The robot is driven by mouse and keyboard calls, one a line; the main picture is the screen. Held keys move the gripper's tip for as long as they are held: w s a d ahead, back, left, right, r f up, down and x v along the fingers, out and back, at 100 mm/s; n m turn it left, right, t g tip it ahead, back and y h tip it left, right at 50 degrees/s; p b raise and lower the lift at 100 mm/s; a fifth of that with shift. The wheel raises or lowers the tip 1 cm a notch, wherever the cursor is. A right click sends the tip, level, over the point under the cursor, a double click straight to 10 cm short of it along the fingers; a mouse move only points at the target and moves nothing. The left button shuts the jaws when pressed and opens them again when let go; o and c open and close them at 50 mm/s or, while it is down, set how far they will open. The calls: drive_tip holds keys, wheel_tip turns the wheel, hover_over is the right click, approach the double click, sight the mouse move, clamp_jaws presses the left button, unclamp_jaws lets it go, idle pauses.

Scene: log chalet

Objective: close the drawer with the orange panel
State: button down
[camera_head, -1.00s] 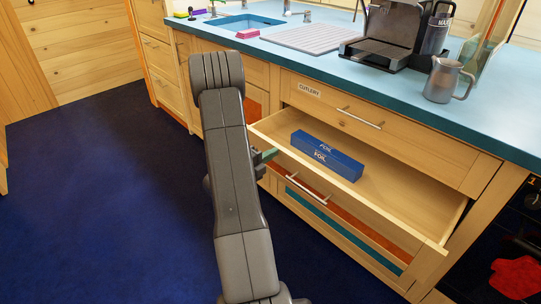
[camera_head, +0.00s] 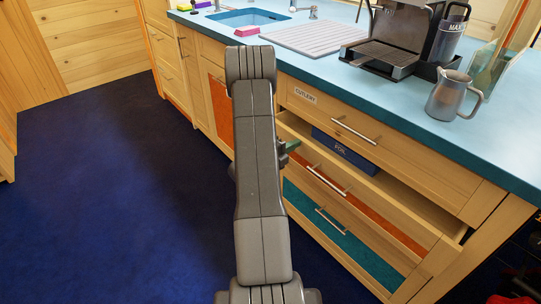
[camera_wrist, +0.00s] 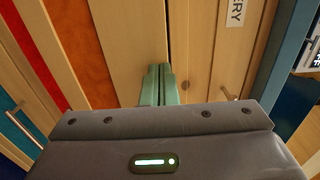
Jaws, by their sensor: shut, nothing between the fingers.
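The drawer with the orange panel (camera_head: 385,228) is partly open under the CUTLERY drawer (camera_head: 365,142). Its pale wooden top edge stands out from the cabinet, with a gap above it. A blue foil box (camera_head: 345,151) lies inside, partly hidden by the CUTLERY drawer. My gripper (camera_head: 293,146) is shut and empty at the drawer's left end, partly hidden by my arm. In the wrist view its green fingertips (camera_wrist: 157,72) are at the wooden frame beside the orange panel (camera_wrist: 72,38), seemingly against it. Exact contact is hard to tell.
A teal-panelled drawer (camera_head: 345,245) sits below, with a bar handle. The blue worktop (camera_head: 420,120) above carries a coffee machine (camera_head: 400,45), a metal jug (camera_head: 452,95) and a drying mat (camera_head: 310,38). Dark blue floor (camera_head: 110,200) is clear at left.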

drive_tip(key=x, duration=0.9)
drive_tip(key=shift+r, duration=0.15)
drive_tip(key=shift+w+r, duration=0.1)
drive_tip(key=shift+w, duration=0.05)
drive_tip(key=p+v, duration=0.1)
drive_tip(key=v, duration=1.3)
drive_tip(key=shift+s+f, duration=0.2)
